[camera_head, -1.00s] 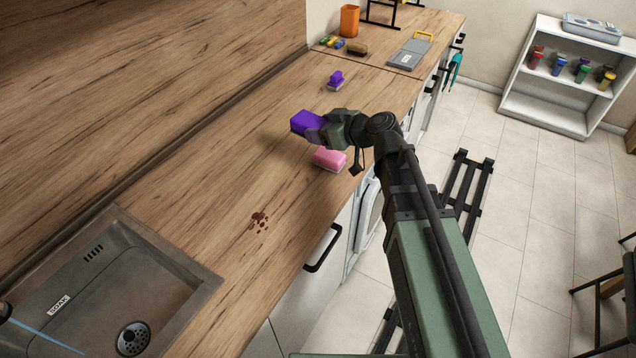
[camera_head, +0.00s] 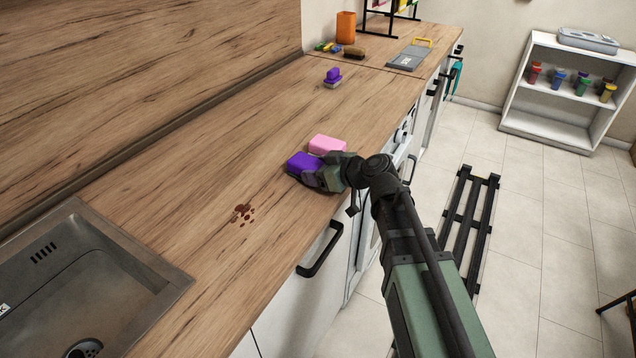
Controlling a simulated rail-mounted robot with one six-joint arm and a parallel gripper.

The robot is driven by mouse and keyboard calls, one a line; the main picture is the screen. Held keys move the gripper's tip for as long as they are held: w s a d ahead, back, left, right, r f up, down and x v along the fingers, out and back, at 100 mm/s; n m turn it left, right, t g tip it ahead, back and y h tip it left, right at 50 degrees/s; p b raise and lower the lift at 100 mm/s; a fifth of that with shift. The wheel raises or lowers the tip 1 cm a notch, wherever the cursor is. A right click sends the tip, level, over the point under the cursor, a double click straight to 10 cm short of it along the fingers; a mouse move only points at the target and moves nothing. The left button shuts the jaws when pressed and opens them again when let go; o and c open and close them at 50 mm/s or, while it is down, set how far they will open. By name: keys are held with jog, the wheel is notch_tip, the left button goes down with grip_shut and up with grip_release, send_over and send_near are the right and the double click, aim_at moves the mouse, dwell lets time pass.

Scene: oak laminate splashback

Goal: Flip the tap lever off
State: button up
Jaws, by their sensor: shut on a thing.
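The tap and its lever are not in view. Part of the steel sink (camera_head: 150,283) shows at the lower left, with its drain at the bottom edge. My gripper (camera_head: 312,174) is shut on a purple sponge (camera_head: 303,161), over the worktop near its front edge. I cannot tell whether the sponge touches the wood. The gripper's fingers hide part of the sponge.
A pink sponge (camera_head: 328,146) lies just beyond the purple one. A brown stain (camera_head: 243,213) marks the worktop (camera_head: 190,190) between sponge and sink. A purple-topped scrubber (camera_head: 333,78), brush (camera_head: 354,52) and orange cup (camera_head: 346,28) stand farther back.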

jog(key=shift+p, duration=0.3)
jog(key=shift+f+b, duration=0.25)
jog(key=shift+b, duration=0.05)
jog(key=o, duration=0.9)
jog(key=shift+r, duration=0.1)
